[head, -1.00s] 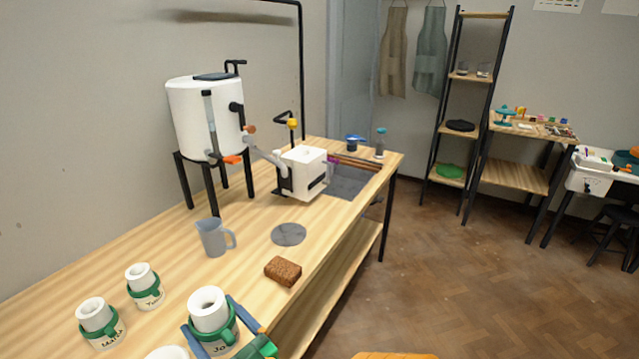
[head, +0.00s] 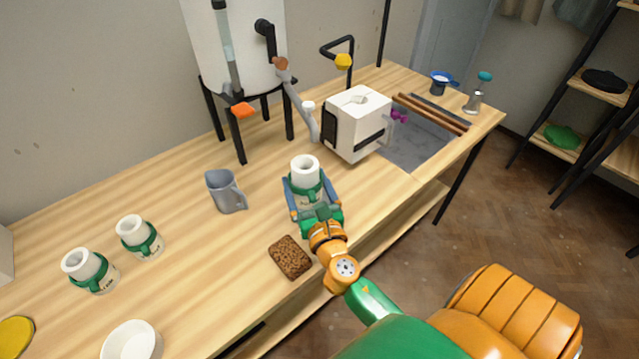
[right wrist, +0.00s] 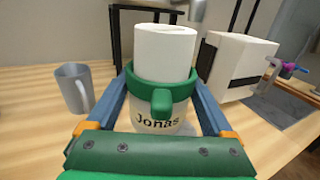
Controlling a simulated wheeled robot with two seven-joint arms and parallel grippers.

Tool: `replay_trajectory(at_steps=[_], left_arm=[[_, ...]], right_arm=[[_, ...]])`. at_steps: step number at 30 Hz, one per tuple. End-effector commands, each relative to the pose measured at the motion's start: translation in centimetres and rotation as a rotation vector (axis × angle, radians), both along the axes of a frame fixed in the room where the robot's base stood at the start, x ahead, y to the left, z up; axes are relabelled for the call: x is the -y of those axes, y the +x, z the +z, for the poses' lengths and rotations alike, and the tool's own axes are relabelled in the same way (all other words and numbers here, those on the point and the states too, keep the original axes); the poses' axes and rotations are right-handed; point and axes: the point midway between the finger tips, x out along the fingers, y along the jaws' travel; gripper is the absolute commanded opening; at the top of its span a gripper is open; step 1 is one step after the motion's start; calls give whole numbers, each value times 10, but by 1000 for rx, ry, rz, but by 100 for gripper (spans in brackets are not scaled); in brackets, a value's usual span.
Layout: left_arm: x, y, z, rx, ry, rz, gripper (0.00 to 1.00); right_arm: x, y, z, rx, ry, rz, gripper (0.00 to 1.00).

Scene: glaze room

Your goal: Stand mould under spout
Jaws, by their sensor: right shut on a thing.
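The mould (head: 305,170), a white cylinder with a green band, is held upright between the blue fingers of my right gripper (head: 307,186). In the right wrist view the mould (right wrist: 165,60) fills the middle and its label reads "Jonas". It is at or just above the bench top; I cannot tell if it touches. A grey pipe (head: 301,106) slopes down from the white tank (head: 230,40) and ends behind and above the mould, near a white box (head: 358,115). The round grey disc seen earlier is mostly hidden by the mould. My left gripper is out of view.
A grey jug (head: 223,192) stands left of the mould. A brown sponge (head: 290,257) lies near the front edge. Two more banded moulds (head: 89,269) (head: 139,237) and a white bowl (head: 131,343) stand at the left. A grey sunken panel (head: 408,146) lies right of the box.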

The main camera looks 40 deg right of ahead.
Motion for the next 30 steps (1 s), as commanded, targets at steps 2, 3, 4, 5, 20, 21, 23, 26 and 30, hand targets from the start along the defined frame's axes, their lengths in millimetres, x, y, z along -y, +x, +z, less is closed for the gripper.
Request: replay_trajectory(at_steps=[2, 3, 4, 5, 20, 21, 23, 26, 30], left_arm=[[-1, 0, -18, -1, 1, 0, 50], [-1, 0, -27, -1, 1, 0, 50], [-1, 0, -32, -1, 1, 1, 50], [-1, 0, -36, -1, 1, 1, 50], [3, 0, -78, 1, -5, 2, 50], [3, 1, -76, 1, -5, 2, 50], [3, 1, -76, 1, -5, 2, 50], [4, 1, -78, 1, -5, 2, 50], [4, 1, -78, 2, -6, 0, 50]], right_arm=[[18, 14, -23, 2, -5, -3, 0], [24, 19, -35, 2, -2, -3, 0], [28, 23, -41, 2, -2, -2, 0], [32, 26, -47, 2, -3, -2, 0], [49, 40, -97, 2, 0, 0, 0], [49, 40, -96, 2, -1, 0, 0], [49, 40, -95, 1, 0, 0, 0], [49, 40, -98, 1, 0, 0, 0], [49, 40, -98, 0, 0, 0, 100]])
